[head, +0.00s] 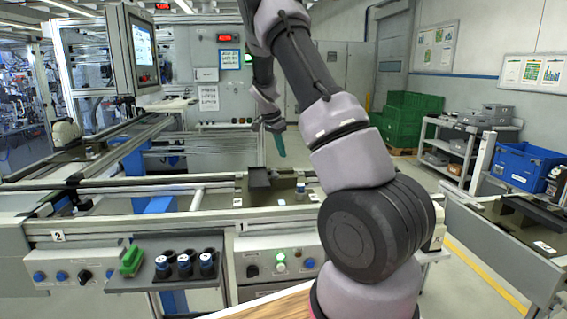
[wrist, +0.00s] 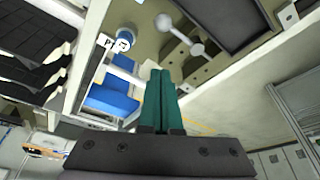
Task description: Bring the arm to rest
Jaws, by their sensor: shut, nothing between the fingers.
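My arm rises from the lower right of the head view and bends over at the top. My gripper (head: 279,143) hangs in the air above the conveyor line, its teal fingers pointing down. In the wrist view my gripper (wrist: 159,75) shows two teal fingers pressed together, with nothing between them. The fingers touch nothing that I can see.
Below stands the conveyor (head: 215,202) with a dark block (head: 259,178) and a small blue-and-white cylinder (head: 300,190). A dark shelf (head: 140,282) in front holds several black cylinders and a green piece (head: 131,260). A monitor (head: 143,48) stands left; a blue crate (head: 522,165) stands right.

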